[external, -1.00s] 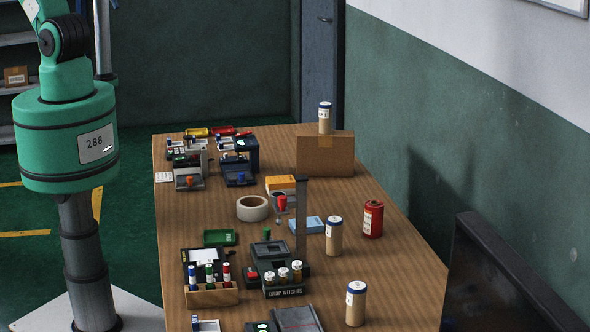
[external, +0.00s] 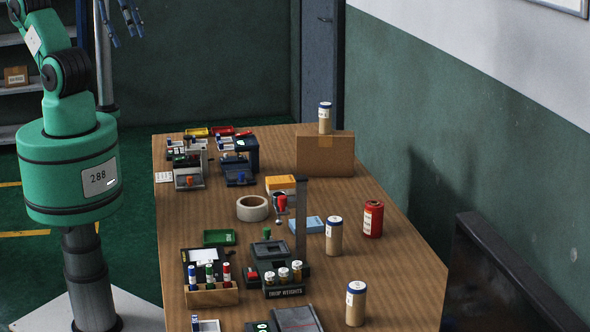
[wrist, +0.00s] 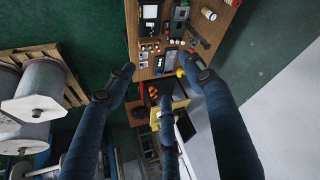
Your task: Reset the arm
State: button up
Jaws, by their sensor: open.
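My arm stands at the left of the external view, its green body beside the table's left edge. My gripper (external: 124,28) shows at the top of that view, partly cut off by the frame's edge. Its blue fingers point down, spread apart and empty, above the floor behind the table's far left. In the wrist view my gripper (wrist: 157,72) shows three dark blue fingers spread wide with nothing between them. The wooden table (external: 375,270) lies beyond the fingertips there, at the top.
The table holds a tape roll (external: 252,208), a cardboard box (external: 326,156) with a canister on top, a red canister (external: 373,219) and several small devices. A dark panel (external: 505,285) stands at right. In the wrist view, large spools (wrist: 42,90) are at left.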

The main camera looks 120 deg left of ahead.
notch_tip(320, 180, down, 7)
jog(key=b, duration=0.6)
jog(key=shift+f, duration=0.15)
